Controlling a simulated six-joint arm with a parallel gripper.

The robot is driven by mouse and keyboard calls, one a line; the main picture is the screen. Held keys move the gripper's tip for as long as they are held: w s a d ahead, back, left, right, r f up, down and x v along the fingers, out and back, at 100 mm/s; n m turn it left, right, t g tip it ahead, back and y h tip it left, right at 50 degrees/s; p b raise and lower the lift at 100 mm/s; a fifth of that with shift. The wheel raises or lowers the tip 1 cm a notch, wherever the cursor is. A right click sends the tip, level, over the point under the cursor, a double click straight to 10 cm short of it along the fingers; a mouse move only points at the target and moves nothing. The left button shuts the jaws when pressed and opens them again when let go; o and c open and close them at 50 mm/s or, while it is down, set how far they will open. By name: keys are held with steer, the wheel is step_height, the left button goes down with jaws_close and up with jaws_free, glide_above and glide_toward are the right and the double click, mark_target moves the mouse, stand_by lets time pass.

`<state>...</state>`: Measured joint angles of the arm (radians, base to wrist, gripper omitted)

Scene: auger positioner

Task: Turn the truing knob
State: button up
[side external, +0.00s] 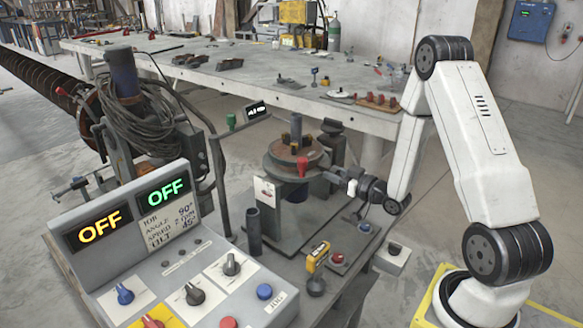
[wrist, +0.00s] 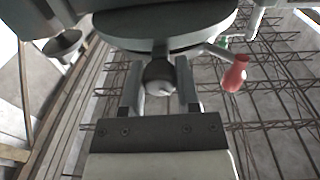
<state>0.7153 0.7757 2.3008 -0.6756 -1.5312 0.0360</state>
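A dark round knob with a pale centre (wrist: 160,78), which I take to be the truing knob, sits under the rim of the round turntable in the wrist view. My gripper's two fingers (wrist: 160,92) stand on either side of it. They are close to its sides, but I cannot tell if they press on it. In the side view my gripper (side external: 334,177) reaches in from the right, just below the turntable (side external: 283,160), and hides the knob there.
A red-handled crank (wrist: 235,73) sticks out right of my fingers in the wrist view. The control panel (side external: 165,245) with two OFF displays stands front left. A yellow pendant (side external: 317,257) and an upright dark tube (side external: 254,231) are near the turntable. A long bench (side external: 190,70) is behind.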

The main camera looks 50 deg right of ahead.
steer(key=o, duration=0.4)
steer(key=shift+o, duration=0.2)
steer(key=shift+s, duration=0.1)
steer(key=s, duration=0.7)
steer(key=shift+s+a, duration=0.15)
steer(key=shift+s, duration=0.2)
